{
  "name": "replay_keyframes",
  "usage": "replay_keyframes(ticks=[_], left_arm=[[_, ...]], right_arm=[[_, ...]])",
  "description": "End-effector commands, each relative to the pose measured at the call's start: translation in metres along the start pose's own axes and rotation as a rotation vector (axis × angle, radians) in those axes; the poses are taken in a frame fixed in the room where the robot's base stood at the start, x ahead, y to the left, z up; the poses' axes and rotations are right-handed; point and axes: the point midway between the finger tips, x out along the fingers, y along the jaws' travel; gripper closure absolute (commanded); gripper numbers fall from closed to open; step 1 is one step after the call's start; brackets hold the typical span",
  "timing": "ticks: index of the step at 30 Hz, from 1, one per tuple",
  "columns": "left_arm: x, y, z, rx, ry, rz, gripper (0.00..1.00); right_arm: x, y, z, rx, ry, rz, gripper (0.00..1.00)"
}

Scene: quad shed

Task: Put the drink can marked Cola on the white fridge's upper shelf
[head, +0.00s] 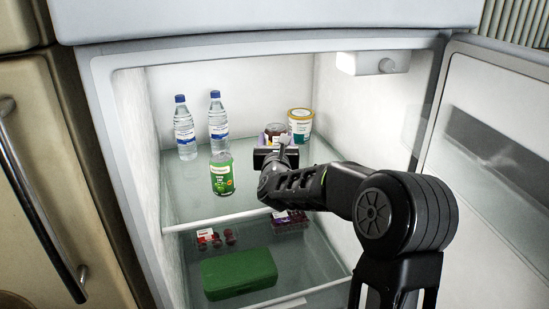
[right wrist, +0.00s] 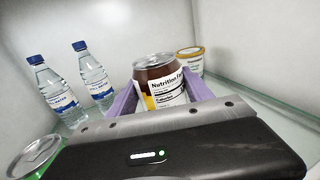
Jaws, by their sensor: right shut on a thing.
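The can (right wrist: 155,74) between my right gripper's purple fingers (right wrist: 162,95) is dark brown with a white "Nutrition" label facing the wrist camera. No Cola mark is readable. In the head view my right gripper (head: 274,142) is inside the white fridge (head: 110,120), over the upper shelf (head: 200,203), and shut on the can. Only the can's top (head: 276,128) shows there, behind the gripper. The can is upright or nearly so. Its base is hidden, so I cannot tell whether it touches the glass. My left gripper is not in view.
Two water bottles (head: 185,128) (head: 218,122) stand at the back left of the upper shelf. A green can (head: 222,175) stands before them. A white tub (head: 300,124) is at the back right. A green box (head: 239,274) lies below. The open door (head: 490,160) is at right.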

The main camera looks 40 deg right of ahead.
Motion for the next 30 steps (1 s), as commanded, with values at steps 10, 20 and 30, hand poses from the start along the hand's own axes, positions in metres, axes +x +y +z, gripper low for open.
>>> replay_keyframes(ticks=[10,20,30], left_arm=[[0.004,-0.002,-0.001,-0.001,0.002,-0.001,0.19],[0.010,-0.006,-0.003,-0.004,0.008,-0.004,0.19],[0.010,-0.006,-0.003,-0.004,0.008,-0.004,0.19]], right_arm=[[0.000,0.000,-0.016,-0.002,0.000,0.000,1.00],[0.000,0.000,-0.048,0.000,-0.004,-0.001,1.00],[0.000,0.000,-0.050,0.000,0.000,0.000,0.35]])
